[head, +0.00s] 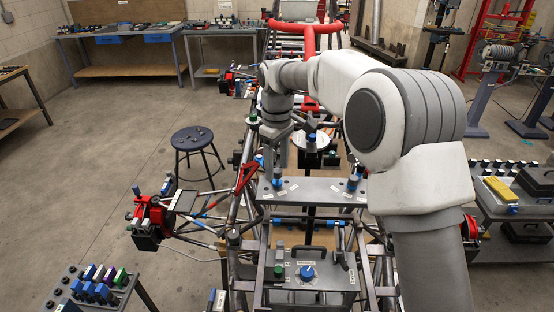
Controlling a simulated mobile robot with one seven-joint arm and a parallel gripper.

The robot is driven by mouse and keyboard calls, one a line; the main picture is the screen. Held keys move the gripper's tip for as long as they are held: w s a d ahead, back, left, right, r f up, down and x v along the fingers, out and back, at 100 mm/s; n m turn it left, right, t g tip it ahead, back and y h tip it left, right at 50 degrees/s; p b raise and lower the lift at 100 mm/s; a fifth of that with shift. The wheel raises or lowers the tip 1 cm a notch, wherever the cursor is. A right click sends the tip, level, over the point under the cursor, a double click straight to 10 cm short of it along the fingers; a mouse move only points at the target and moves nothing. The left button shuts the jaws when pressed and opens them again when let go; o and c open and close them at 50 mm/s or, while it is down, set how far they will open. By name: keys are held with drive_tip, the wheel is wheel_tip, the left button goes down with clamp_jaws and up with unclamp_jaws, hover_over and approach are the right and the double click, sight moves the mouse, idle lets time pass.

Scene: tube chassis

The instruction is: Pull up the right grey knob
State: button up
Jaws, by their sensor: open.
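A grey plate (312,197) with white labels lies across the tube chassis in the head view. It carries two small upright knobs with blue parts, the left one (277,182) and the right one (353,183). Their grey parts are too small to make out clearly. My gripper (283,164) points down over the back edge of the plate, close to the left knob and apart from the right one. It is open and appears empty; its fingertips are hard to make out. My arm reaches in from the right.
A grey box with a blue dial (307,272) sits in front of the plate. A red tubular frame (308,45) stands behind. Tool trays flank the chassis at left (68,285) and right (520,211). A black stool (192,138) stands left on open floor.

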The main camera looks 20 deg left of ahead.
sight(277, 170)
wheel_tip(277, 170, up, 17)
drive_tip(key=p, duration=0.1)
drive_tip(key=shift+r, duration=0.2)
idle(0.4)
drive_tip(key=s+d+r+m+t+b, duration=0.1)
drive_tip(key=s+d+m+t+b, duration=0.3)
drive_tip(key=d, duration=0.6)
drive_tip(key=s+d+r+m+g+p, duration=0.1)
drive_tip(key=s+d+m, duration=0.2)
drive_tip(key=s+d, duration=0.5)
drive_tip(key=s+d+f+m+t+b, duration=0.2)
drive_tip(key=s+d+f+m, duration=0.5)
drive_tip(key=s+d+f, duration=0.6)
drive_tip(key=shift+s+d+f+t+b, duration=0.35)
drive_tip(key=shift+s+d, duration=0.1)
drive_tip(key=shift+s, duration=0.35)
